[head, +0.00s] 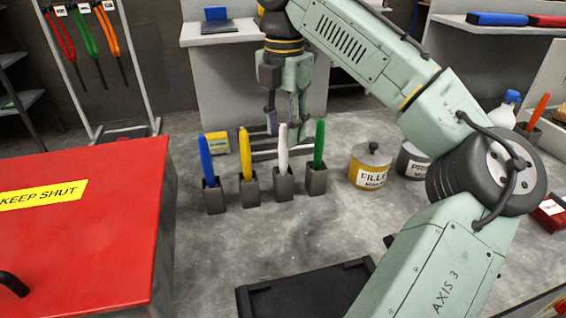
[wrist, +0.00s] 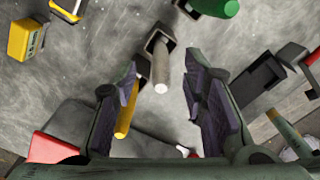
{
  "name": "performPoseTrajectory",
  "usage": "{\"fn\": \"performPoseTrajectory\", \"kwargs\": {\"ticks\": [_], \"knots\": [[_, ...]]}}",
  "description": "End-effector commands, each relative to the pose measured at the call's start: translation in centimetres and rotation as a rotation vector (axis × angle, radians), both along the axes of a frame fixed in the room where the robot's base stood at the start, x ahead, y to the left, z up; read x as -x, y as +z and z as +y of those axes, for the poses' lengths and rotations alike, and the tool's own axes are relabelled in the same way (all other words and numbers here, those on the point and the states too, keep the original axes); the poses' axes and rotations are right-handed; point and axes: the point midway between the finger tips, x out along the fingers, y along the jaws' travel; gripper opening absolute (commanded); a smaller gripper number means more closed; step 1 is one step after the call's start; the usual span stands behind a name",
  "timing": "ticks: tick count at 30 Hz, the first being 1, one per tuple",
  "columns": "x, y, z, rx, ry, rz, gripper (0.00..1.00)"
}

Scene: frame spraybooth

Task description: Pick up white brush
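The white brush (head: 283,149) stands upright in a small grey holder (head: 284,184), third from the left in a row, between the yellow brush (head: 246,153) and the green brush (head: 319,143). My gripper (head: 286,112) points down and appears above and behind the row in the head view. In the wrist view my gripper (wrist: 165,108) is open with nothing in its grasp. The white brush (wrist: 161,72) shows there beyond the gap between the fingers, its round handle end towards the camera. The yellow brush (wrist: 127,112) shows beside the left finger and is partly hidden by it.
The blue brush (head: 206,158) stands at the row's left end. A yellow filler tin (head: 368,168) and a grey tin (head: 413,160) stand to the right. A red box (head: 80,235) fills the left front.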

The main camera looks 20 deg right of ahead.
Motion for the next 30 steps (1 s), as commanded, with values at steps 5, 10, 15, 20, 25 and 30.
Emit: {"fn": "performPoseTrajectory", "kwargs": {"ticks": [5,10,15,20,25,30], "knots": [[0.2,-1.2,0.0,0.003,-0.001,0.0,0.39],[0.5,-3.8,0.1,0.003,-0.001,0.001,0.39],[0.4,-5.4,0.1,0.001,-0.002,-0.002,0.39],[0.4,-5.6,0.2,0.0,-0.001,-0.003,0.39],[0.4,-5.6,0.2,0.0,-0.001,-0.003,0.32],[0.4,-5.6,0.2,0.0,-0.001,-0.003,0.2]]}}
